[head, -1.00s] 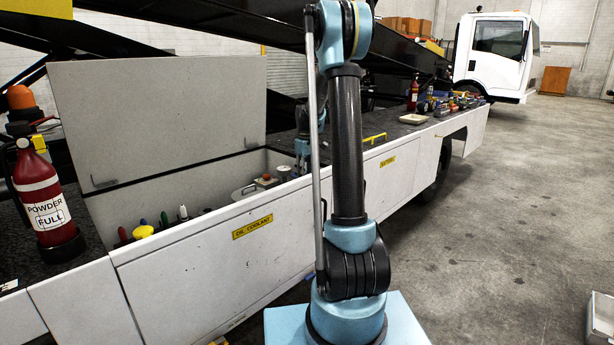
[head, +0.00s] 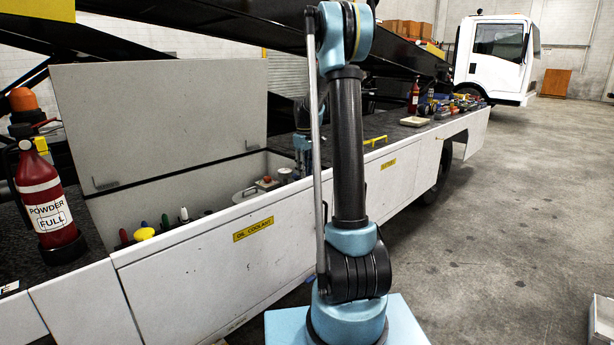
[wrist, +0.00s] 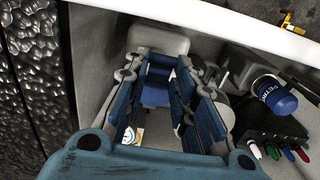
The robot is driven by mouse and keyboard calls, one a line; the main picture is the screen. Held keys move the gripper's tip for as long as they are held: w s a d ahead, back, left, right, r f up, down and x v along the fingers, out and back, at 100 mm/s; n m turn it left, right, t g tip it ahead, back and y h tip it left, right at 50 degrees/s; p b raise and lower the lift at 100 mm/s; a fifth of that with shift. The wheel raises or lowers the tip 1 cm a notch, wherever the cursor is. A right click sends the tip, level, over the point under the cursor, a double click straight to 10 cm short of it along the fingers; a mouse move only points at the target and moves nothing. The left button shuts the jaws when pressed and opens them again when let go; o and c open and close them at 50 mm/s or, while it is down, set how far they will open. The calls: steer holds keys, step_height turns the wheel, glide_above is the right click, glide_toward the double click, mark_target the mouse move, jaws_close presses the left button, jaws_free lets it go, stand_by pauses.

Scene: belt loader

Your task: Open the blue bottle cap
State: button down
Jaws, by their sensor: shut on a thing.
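In the wrist view, my gripper (wrist: 166,72) reaches into the open compartment. Its fingers are shut on the blue bottle cap (wrist: 155,92), which shows between them over a whitish container (wrist: 160,40). The fingers hide the cap's sides, so I cannot tell whether it is still seated. In the head view, the fingers and cap are hidden behind the compartment wall and my arm.
The compartment's front wall (head: 205,240) and raised lid (head: 160,115) bound the space. A dark blue labelled cylinder (wrist: 275,97) and several coloured handles stand beside my gripper. A fire extinguisher (head: 48,205) stands at the left.

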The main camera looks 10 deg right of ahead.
steer(key=shift+w+a+r, duration=0.35)
steer(key=shift+w+r, duration=0.2)
steer(key=shift+w, duration=0.05)
steer(key=shift+w+a+r, duration=0.3)
steer(key=shift+w+r, duration=0.2)
steer(key=shift+w, duration=0.1)
steer(key=shift+w+a+r, duration=0.45)
steer(key=shift+w+a, duration=0.15)
steer(key=shift+w, duration=0.15)
steer(key=shift+w+a+r, duration=0.2)
steer(key=shift+w+a, duration=0.35)
steer(key=shift+w, duration=0.25)
steer(key=c, duration=2.2)
jaws_free()
steer(key=shift+f, duration=0.1)
steer(key=o, duration=0.8)
steer(key=shift+s, duration=0.1)
step_height(320, 180, up, 12)
